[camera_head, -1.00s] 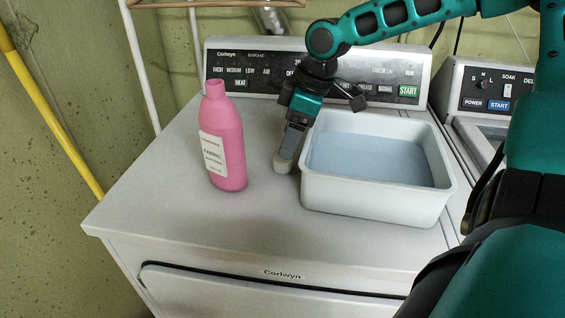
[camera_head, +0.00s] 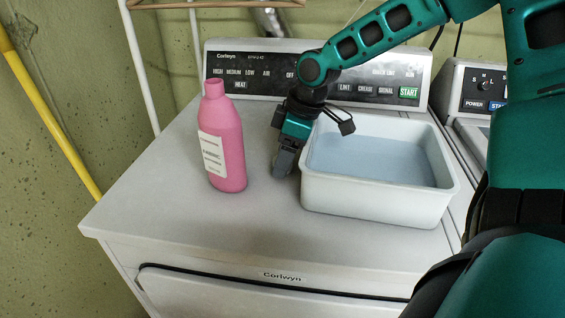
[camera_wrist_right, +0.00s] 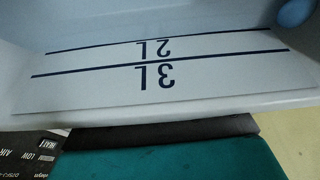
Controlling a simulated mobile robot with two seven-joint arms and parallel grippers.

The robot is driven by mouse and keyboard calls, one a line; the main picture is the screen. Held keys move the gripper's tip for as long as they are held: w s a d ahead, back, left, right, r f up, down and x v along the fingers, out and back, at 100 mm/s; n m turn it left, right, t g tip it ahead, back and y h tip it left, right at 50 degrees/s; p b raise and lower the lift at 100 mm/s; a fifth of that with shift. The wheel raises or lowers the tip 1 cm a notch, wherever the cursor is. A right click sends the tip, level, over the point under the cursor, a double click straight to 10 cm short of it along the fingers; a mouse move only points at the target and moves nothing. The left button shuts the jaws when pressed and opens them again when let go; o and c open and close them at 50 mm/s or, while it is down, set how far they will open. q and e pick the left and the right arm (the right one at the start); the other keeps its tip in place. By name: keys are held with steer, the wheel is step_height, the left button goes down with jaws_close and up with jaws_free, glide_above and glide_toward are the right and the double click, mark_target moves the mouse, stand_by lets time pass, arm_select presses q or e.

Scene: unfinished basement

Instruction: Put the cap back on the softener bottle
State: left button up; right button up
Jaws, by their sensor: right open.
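The pink softener bottle (camera_head: 222,140) stands upright and uncapped on the dryer top, its white label facing me. My right gripper (camera_head: 284,165) is open and points down between the bottle and the white tub, apart from the bottle. Its fingers overlap in the head view. A smooth blue thing (camera_wrist_right: 294,13) is cut off at the top right of the right wrist view; I cannot tell whether it is the cap. No cap is identifiable in the head view. My left gripper is not in view.
The white tub (camera_head: 375,203), with a pale blue inside, stands right of my gripper. Its volume marks (camera_wrist_right: 158,63) show upside down in the right wrist view. The control panel (camera_head: 250,72) rises behind. The dryer top (camera_head: 165,205) is clear left and in front.

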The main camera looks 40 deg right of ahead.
steer(key=shift+c, duration=0.5)
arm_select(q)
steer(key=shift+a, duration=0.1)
arm_select(e)
steer(key=c, duration=1)
steer(key=shift+r, duration=0.1)
arm_select(q)
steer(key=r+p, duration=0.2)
steer(key=p, duration=0.1)
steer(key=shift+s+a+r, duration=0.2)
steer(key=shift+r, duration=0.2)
arm_select(e)
step_height(320, 180, up, 20)
steer(key=shift+f, duration=0.1)
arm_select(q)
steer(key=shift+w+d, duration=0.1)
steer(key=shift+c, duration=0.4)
